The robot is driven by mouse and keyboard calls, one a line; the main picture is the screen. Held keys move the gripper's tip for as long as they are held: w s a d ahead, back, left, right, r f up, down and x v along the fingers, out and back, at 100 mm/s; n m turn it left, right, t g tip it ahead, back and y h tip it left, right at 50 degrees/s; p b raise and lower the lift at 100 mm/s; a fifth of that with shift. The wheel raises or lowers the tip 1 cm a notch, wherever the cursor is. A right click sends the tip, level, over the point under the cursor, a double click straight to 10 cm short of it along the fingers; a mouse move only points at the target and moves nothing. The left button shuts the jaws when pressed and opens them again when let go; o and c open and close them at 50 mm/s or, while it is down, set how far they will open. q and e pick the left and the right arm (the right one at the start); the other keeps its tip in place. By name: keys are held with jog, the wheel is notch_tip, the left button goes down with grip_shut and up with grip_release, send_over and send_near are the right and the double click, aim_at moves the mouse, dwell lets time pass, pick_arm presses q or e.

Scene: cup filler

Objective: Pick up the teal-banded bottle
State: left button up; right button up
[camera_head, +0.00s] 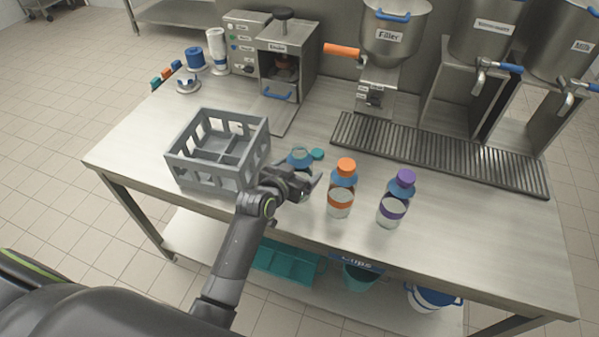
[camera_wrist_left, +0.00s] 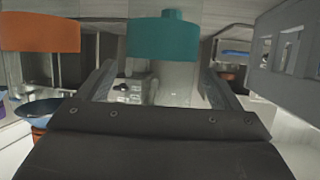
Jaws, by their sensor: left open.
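The teal-banded bottle (camera_head: 300,157) stands on the table just right of the grey crate, partly hidden behind my left gripper. My left gripper (camera_head: 310,187) is open at the bottle's near side. In the left wrist view, which looks upside down, the bottle's teal band (camera_wrist_left: 163,40) is straight ahead. The spread fingers (camera_wrist_left: 155,85) are to its left and right in the picture; I cannot tell whether they touch it. My right gripper is not in view.
An orange-capped bottle (camera_head: 341,188) stands close to the right of my gripper, with a purple-capped bottle (camera_head: 396,198) further right. The grey crate (camera_head: 218,171) is close on the left. A drip grate (camera_head: 440,150) and dispensers line the back.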

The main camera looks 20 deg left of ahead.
pick_arm(q)
jog(key=shift+w+d+f, duration=0.1)
jog(key=shift+w+f, duration=0.1)
jog(key=shift+w, duration=0.2)
jog(key=shift+c, duration=0.3)
jog(key=c, duration=1)
jog(key=shift+r, duration=0.1)
